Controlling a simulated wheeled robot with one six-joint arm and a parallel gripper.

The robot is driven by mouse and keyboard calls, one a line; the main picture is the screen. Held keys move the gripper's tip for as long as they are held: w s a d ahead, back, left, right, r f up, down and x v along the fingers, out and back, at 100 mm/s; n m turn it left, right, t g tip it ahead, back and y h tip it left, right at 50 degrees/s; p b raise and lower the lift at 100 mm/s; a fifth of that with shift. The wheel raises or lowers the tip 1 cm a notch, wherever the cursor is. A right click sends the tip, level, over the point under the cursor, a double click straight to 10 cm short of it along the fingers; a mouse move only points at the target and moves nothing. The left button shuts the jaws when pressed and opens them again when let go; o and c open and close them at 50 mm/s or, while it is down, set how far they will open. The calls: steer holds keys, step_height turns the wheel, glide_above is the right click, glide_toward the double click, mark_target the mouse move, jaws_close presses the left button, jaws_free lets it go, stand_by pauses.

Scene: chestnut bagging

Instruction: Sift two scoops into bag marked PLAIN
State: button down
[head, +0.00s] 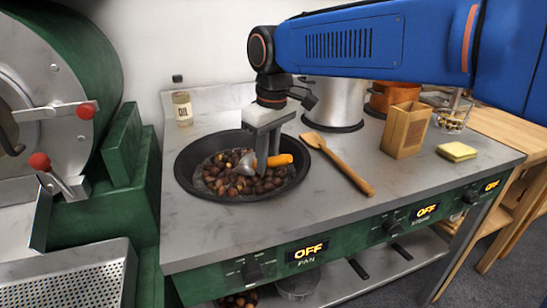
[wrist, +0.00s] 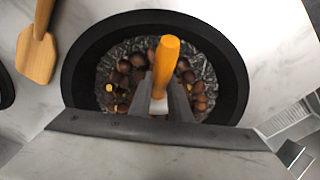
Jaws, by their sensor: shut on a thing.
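My gripper (head: 262,160) is shut on a scoop with an orange handle (head: 280,160) and a metal head (head: 246,163). In the wrist view the orange handle (wrist: 166,65) stands up between the fingers (wrist: 172,103). The scoop's head is low in the black pan (head: 190,192), at the chestnuts (head: 262,186); whether it holds any is unclear. The chestnuts are brown, some with yellow showing, over a grey, grainy layer. They also show in the wrist view (wrist: 125,66) inside the pan (wrist: 75,75). No bag marked PLAIN can be made out.
A wooden spatula (head: 340,165) lies right of the pan. A wooden box (head: 404,130) and a yellow sponge (head: 457,151) stand farther right. A steel pot (head: 335,98) and copper pot (head: 385,97) are behind. An oil bottle (head: 182,108) stands back left, beside a green machine (head: 125,150).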

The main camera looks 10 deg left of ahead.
steer(key=shift+w+a+f+t+y, duration=0.3)
steer(key=shift+a+y, duration=0.2)
steer(key=shift+a, duration=0.1)
steer(key=shift+w+a+f+t+y, duration=0.2)
steer(key=shift+w+a+f+y, duration=0.1)
steer(key=shift+a+y, duration=0.25)
steer(key=shift+r, duration=0.15)
steer(key=shift+s+d+r+t+y, duration=0.1)
steer(key=shift+d+r+t+y, duration=0.2)
steer(key=shift+r+t+y, duration=0.45)
steer(key=shift+s+d+r+y, duration=0.1)
steer(key=shift+d+r+y, duration=0.15)
steer(key=shift+r, duration=0.25)
steer(key=shift+s+d+r+y, duration=0.1)
steer(key=shift+s+r+y, duration=0.1)
steer(key=shift+r, duration=0.35)
steer(key=shift+s+d+r+y, duration=0.1)
steer(key=shift+d+r+y, duration=0.15)
steer(key=shift+r, duration=0.25)
steer(key=shift+s+d+t+y, duration=0.2)
steer(key=shift+d+t+y, duration=0.15)
steer(key=shift+d+y, duration=0.05)
